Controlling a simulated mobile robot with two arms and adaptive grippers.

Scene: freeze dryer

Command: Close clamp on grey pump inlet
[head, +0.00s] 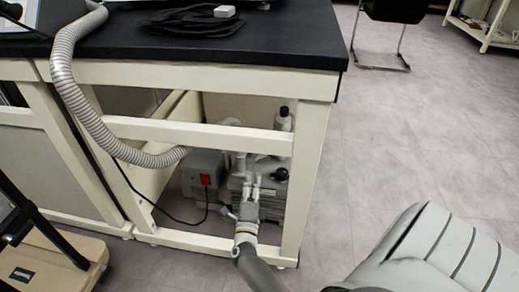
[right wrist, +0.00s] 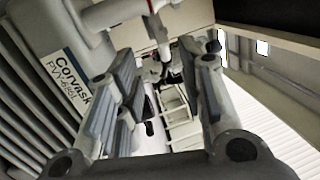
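The grey pump (head: 204,162) sits on the floor under the bench, with a red switch on its side. In the right wrist view its labelled body (right wrist: 48,75) fills the left side. A pale inlet fitting (head: 240,163) rises from the pump top. In the right wrist view, a light pipe with small metal parts (right wrist: 158,38) shows beyond the fingertips; I cannot make out the clamp's state. My right gripper (head: 254,188) reaches in at the pump's front. It is open, with nothing visible held between its fingers (right wrist: 166,68). My left gripper is not in view.
The bench's cream frame (head: 215,136) has a crossbar above the pump and a leg (head: 303,185) right of my gripper. A ribbed grey hose (head: 98,125) runs down from the black benchtop (head: 280,40) towards the pump. A black cable hangs nearby. Floor at right is largely clear.

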